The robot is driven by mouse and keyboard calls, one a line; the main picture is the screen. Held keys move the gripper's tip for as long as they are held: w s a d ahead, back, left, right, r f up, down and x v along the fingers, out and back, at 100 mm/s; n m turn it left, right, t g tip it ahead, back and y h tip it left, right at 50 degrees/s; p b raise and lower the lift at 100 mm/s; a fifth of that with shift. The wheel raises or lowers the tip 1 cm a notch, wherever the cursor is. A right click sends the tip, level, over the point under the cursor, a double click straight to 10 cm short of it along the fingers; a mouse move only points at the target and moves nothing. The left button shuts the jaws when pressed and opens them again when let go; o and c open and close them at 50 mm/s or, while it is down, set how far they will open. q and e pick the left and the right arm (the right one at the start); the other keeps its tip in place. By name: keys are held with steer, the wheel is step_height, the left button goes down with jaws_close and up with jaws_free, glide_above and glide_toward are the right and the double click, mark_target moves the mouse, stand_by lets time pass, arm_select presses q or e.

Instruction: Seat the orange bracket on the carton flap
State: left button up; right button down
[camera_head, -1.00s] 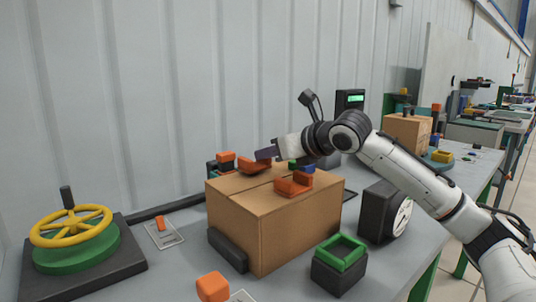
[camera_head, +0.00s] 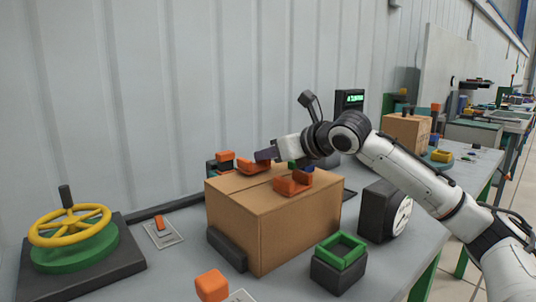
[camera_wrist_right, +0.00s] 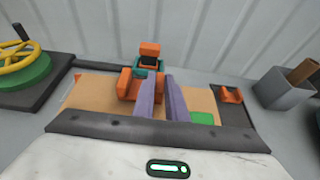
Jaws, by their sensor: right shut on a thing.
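The brown carton (camera_head: 285,230) stands on the grey bench. One orange bracket (camera_head: 250,167) is at the carton's back top edge. A second orange bracket (camera_head: 293,185) sits at the front top edge. My right gripper (camera_head: 265,155) reaches in from the right and is shut on the right end of the back bracket. In the right wrist view, the purple fingers (camera_wrist_right: 162,98) are close together, with the orange bracket (camera_wrist_right: 128,87) at the left finger. The fingers hide part of it, so I cannot tell whether it rests fully on the flap. My left gripper is not in view.
An orange-topped block (camera_head: 225,157) stands behind the carton. Green (camera_head: 293,165) and blue (camera_head: 308,167) pieces are near my right gripper. A green-rimmed box (camera_head: 340,252) and a dark gauge (camera_head: 385,212) stand right of the carton. A yellow handwheel (camera_head: 70,226) is at left.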

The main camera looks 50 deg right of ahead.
steer(key=shift+f, duration=0.15)
stand_by(0.5)
steer(key=c, duration=1.7)
jaws_free()
steer(key=shift+s+a+b, duration=0.1)
steer(key=shift+s+b, duration=0.45)
steer(key=shift+b, duration=0.05)
steer(key=b+v, duration=0.1)
steer(key=v, duration=0.8)
steer(key=shift+r, duration=0.25)
steer(key=shift+s, duration=0.1)
